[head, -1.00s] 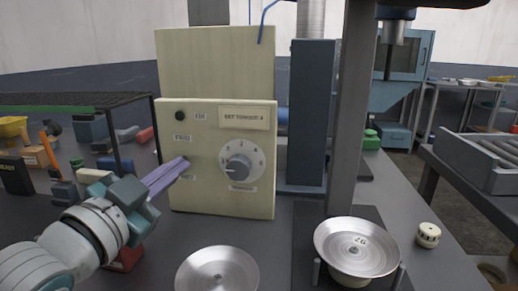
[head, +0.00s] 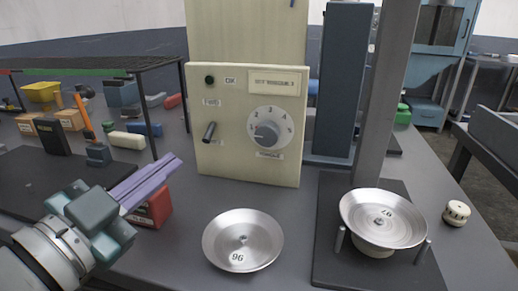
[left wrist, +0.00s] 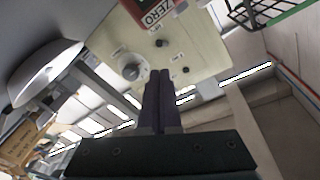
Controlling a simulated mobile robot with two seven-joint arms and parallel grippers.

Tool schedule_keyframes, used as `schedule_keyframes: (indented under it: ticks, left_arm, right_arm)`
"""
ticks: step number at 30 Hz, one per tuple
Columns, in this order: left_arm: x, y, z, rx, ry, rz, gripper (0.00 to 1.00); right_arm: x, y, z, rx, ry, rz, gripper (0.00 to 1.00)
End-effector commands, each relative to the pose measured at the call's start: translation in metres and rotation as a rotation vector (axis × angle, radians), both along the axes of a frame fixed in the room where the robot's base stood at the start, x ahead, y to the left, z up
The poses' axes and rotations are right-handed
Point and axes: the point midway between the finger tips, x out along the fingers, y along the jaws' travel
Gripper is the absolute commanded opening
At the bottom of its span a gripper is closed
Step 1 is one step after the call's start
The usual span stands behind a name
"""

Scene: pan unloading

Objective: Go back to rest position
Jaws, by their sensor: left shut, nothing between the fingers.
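My left gripper (head: 148,182) is shut with nothing in it. Its purple fingers lie together above the table, left of the cream control panel (head: 230,150) and in front of a red box (head: 155,208). The panel carries a round dial (head: 267,132) and a dark toggle lever (head: 209,132), and the fingertips are apart from both. In the left wrist view the closed fingers (left wrist: 158,78) point toward the panel (left wrist: 185,45), and a red block marked ZERO (left wrist: 150,14) shows at the top. My right gripper is not in view.
A metal pan marked 96 (head: 240,262) lies on the table in front of the panel. Another pan marked 97 (head: 350,212) sits on the stand at right. Several blocks and tools lie at left beneath a dark rack (head: 90,62).

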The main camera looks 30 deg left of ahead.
Motion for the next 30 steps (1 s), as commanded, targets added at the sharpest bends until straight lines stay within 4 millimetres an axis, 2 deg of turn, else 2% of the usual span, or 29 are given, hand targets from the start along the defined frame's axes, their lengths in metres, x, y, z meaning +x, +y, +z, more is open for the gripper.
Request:
schedule_keyframes:
  ticks: [5, 21, 26, 30]
  left_arm:
    - [-0.01, 0.0, 0.0, 0.0, -0.001, 0.001, 0.0]
    - [-0.009, -0.001, 0.001, -0.006, 0.011, 0.003, 0.0]
    - [-0.007, -0.006, 0.007, -0.073, 0.151, 0.03, 0.0]
    - [-0.017, -0.02, 0.01, -0.192, 0.413, 0.073, 0.0]
  right_arm:
    - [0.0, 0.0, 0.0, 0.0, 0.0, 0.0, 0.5]
    - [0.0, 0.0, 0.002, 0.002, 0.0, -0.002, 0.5]
    - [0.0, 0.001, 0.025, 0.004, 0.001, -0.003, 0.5]
    - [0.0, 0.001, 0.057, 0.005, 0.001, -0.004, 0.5]
